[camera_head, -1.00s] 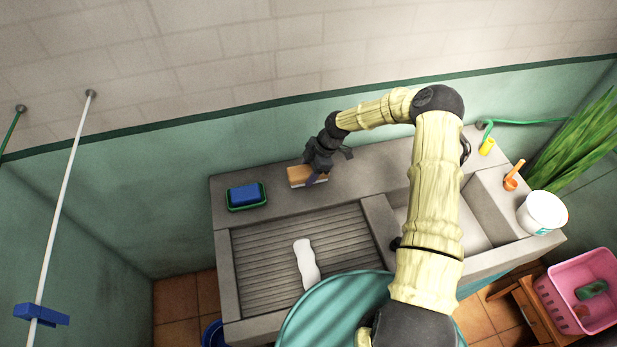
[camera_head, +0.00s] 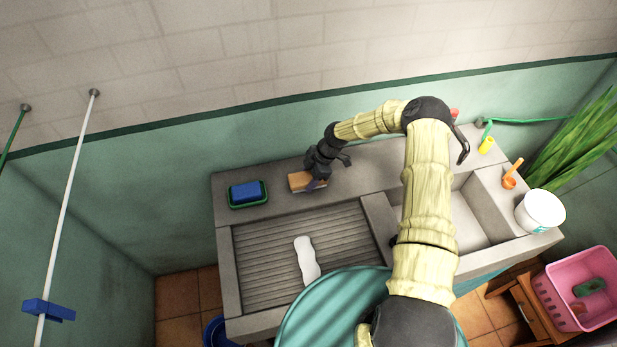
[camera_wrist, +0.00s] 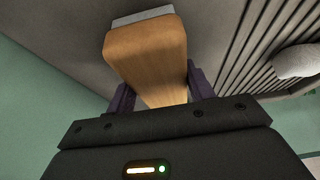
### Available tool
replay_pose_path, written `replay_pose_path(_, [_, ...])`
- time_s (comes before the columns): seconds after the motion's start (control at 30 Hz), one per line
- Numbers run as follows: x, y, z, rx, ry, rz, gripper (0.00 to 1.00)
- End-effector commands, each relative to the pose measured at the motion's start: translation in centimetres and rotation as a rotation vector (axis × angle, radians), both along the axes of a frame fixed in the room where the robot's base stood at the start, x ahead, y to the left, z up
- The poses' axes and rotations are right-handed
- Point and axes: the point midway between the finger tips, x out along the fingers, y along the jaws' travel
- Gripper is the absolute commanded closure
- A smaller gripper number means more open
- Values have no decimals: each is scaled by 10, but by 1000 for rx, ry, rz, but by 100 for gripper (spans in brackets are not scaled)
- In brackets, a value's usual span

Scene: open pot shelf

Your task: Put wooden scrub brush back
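The wooden scrub brush (camera_head: 301,181) is a tan block with pale bristles, at the back ledge of the grey sink counter (camera_head: 345,168). In the wrist view the brush (camera_wrist: 148,55) lies between the two dark fingers of my gripper (camera_wrist: 155,88), its pale bristle side (camera_wrist: 142,17) facing away at the top. The fingers sit along both sides of the block, and any small gap is hard to see. In the head view my gripper (camera_head: 316,184) is at the right end of the brush and hides part of it. The brush appears to be at the ledge surface; exact contact is unclear.
A blue block in a green dish (camera_head: 248,202) stands left on the ledge. A white cloth-like piece (camera_head: 307,261) lies on the ribbed washboard (camera_head: 262,283). A white bucket (camera_head: 541,212), an orange scoop (camera_head: 512,176) and a yellow cup (camera_head: 486,145) stand right. The ledge between dish and brush is clear.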

Motion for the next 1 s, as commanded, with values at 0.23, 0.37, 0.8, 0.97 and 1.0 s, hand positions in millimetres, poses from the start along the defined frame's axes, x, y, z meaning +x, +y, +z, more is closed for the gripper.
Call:
replay_pose_path(0.23, [0,-2,0,0,0,-3,26])
replay_pose_path(0.37, [0,-2,0,0,0,-2,26])
replay_pose_path(0.8, [4,-16,34,0,-4,-2,26])
replay_pose_path(0.97, [6,-28,62,-1,-3,0,26])
replay_pose_path(1.0, [7,-31,68,0,-3,0,26])
